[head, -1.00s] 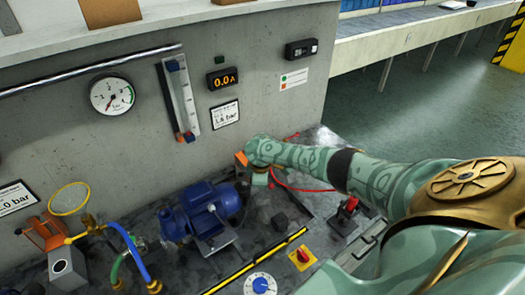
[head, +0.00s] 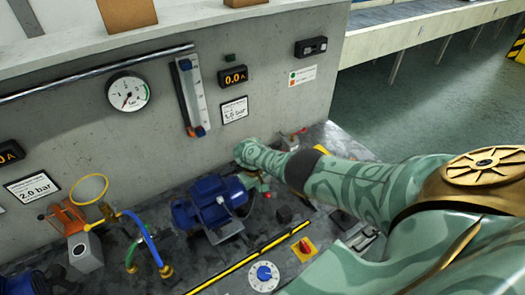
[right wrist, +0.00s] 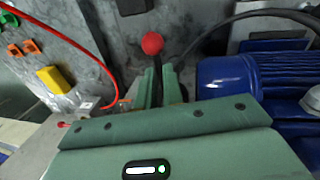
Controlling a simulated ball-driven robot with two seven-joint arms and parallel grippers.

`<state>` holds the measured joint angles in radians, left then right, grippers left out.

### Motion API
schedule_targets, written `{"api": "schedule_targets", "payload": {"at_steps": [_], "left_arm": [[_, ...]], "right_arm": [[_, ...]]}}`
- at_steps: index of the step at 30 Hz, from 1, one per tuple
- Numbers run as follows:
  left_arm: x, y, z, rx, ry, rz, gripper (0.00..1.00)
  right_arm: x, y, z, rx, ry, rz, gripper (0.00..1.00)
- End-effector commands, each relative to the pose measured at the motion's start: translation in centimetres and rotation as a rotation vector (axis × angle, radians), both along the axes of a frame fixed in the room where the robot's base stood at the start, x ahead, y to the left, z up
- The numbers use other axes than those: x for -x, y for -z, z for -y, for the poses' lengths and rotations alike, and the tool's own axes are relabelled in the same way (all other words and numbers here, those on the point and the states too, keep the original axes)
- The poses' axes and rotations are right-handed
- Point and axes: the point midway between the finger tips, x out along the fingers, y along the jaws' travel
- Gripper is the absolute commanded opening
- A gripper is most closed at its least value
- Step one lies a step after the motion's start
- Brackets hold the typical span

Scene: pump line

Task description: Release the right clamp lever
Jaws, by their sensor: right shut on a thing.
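A black lever with a red ball knob (right wrist: 152,43) stands up between the fingers of my right gripper (right wrist: 158,88) in the right wrist view. The gripper is shut on the lever below the knob. The lever's lower part and its base are hidden by the fingers and gripper body. The blue pump motor (right wrist: 255,78) lies just right of the fingers; it also shows in the head view (head: 212,205). In the head view my right forearm and wrist cover most of the lever's place. My left gripper is not in view.
A red hose (right wrist: 62,42) runs along the left in the right wrist view, near a yellow block (right wrist: 55,80). A blue dial (head: 264,275) and a red-and-yellow switch (head: 304,248) sit at the bench front. A concrete wall with a gauge (head: 128,92) stands behind.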

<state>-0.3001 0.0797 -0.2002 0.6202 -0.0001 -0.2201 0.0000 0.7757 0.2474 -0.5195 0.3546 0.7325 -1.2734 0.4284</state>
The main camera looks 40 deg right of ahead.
Motion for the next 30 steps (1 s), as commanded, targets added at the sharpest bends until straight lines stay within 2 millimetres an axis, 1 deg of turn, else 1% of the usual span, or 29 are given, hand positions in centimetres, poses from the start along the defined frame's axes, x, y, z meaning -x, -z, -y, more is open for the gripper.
{"api": "schedule_targets", "payload": {"at_steps": [2,9,22,23,24,30], "left_arm": [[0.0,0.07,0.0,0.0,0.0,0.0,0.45],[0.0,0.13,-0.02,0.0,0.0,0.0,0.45],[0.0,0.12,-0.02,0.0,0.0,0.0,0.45],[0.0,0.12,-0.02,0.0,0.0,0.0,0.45],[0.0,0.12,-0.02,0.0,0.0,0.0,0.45],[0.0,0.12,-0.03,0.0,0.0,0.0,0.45]], "right_arm": [[-0.1,0.01,-0.35,-0.003,0.029,0.001,0.0],[-0.17,-0.03,-0.57,-0.002,0.08,0.002,0.0],[-0.25,-0.06,-0.66,-0.004,0.089,0.005,0.0],[-0.25,-0.07,-0.66,-0.004,0.089,0.005,0.14],[-0.24,-0.06,-0.65,-0.004,0.089,0.005,0.18],[-0.19,-0.05,-0.57,-0.002,0.087,0.002,0.18]]}}
